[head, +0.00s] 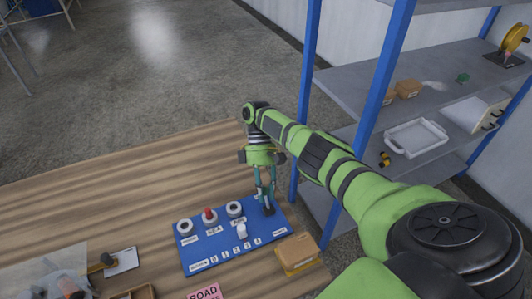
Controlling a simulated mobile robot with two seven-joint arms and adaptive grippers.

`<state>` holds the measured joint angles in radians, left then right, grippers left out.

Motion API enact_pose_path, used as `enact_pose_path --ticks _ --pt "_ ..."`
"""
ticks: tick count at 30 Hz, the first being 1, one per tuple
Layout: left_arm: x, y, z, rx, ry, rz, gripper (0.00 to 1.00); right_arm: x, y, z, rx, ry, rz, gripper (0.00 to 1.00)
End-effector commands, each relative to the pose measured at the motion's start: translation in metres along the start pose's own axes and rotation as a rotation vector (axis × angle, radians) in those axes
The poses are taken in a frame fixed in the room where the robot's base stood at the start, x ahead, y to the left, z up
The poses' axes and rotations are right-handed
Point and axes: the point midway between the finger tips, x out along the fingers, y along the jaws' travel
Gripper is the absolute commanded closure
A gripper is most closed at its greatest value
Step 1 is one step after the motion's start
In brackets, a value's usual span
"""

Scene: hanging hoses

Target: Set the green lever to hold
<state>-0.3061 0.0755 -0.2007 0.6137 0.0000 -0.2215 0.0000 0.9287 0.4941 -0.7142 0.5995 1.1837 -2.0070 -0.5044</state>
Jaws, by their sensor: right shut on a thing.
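A blue control panel (222,254) lies on the wooden table, with white round knobs, a red-topped control (210,216), a white switch (241,230) and small labels too small to read. My right gripper (266,204) reaches down over the panel's upper right part. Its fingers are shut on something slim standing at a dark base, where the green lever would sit. The fingers hide most of the lever, so I cannot tell its setting. My left gripper is not in view.
A cardboard box (296,254) stands right of the panel. A pink sign (205,291) lies in front of it, and a notepad (121,261) lies to the left. Blue-posted shelves (350,90) stand behind my right arm. The table's left middle is clear.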

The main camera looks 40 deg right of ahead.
Motion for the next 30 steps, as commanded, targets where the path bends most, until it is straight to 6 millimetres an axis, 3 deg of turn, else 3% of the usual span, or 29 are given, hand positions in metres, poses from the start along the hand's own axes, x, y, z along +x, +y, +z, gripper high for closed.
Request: enact_pose_path --ticks 9,10,12,23,30 --pt "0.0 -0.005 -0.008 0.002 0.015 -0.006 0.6 0.001 -0.002 -0.001 -0.003 -0.002 -0.004 1.0" --pt "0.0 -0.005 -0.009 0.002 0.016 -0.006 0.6 0.001 -0.002 -0.001 -0.003 -0.002 -0.004 0.71" --pt "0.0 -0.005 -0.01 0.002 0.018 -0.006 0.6 0.001 -0.002 -0.001 -0.003 -0.003 -0.004 0.5" --pt "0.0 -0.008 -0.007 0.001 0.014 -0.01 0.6 -0.001 -0.001 0.001 0.0 -0.003 -0.001 0.5" --pt "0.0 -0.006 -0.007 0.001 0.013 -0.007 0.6 -0.014 -0.007 0.005 -0.002 0.002 0.009 0.5"
